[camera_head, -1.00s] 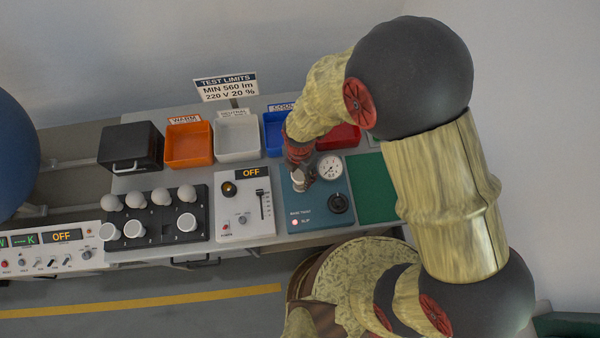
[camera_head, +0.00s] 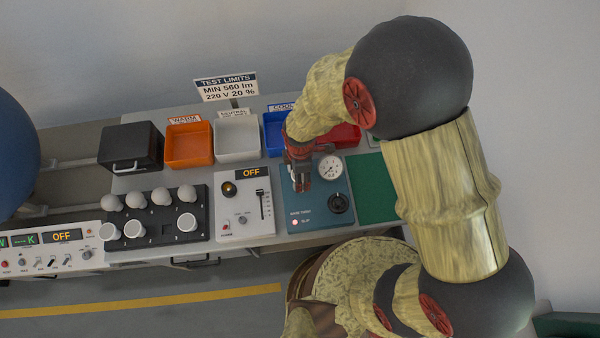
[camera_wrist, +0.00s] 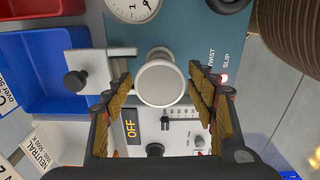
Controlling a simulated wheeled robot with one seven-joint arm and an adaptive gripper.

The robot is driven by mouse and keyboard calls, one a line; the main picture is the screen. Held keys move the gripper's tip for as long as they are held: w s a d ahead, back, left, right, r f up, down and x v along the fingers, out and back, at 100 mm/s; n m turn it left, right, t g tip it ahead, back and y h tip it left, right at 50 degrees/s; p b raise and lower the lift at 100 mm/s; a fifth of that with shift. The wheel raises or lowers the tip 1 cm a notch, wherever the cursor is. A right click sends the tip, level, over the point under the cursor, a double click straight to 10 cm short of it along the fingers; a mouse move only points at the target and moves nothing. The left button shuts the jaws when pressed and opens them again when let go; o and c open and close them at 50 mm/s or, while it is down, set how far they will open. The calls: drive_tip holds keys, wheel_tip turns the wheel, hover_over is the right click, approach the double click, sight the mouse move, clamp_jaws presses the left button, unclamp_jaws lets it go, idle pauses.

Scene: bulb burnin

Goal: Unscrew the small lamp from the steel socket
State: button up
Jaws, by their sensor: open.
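The small lamp (camera_wrist: 160,83) shows in the wrist view as a round white face, seen nearly end-on, between my two fingers. It stands on the teal base-twist tester (camera_head: 320,216). My gripper (camera_wrist: 161,100) is open, with one finger on each side of the lamp and a visible gap on both sides. In the head view my gripper (camera_head: 302,184) is over the left part of the tester and hides the lamp. The steel socket is mostly hidden beneath the lamp; only a little grey metal shows behind it.
A steel clamp-like part with a dark knob (camera_wrist: 77,83) is close beside the left finger. A round gauge (camera_head: 331,167) and black dial (camera_head: 340,203) are on the tester. The OFF panel (camera_head: 244,210), bulb rack (camera_head: 160,230) and coloured bins (camera_head: 188,160) are left and behind.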

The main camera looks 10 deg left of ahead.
drive_tip(key=m, duration=0.7)
drive_tip(key=shift+m, duration=0.3)
drive_tip(key=m, duration=0.3)
drive_tip(key=shift+m, duration=0.3)
drive_tip(key=m, duration=0.4)
drive_tip(key=shift+c, duration=1.3)
drive_tip(key=c, duration=0.8)
drive_tip(key=shift+o, duration=0.2)
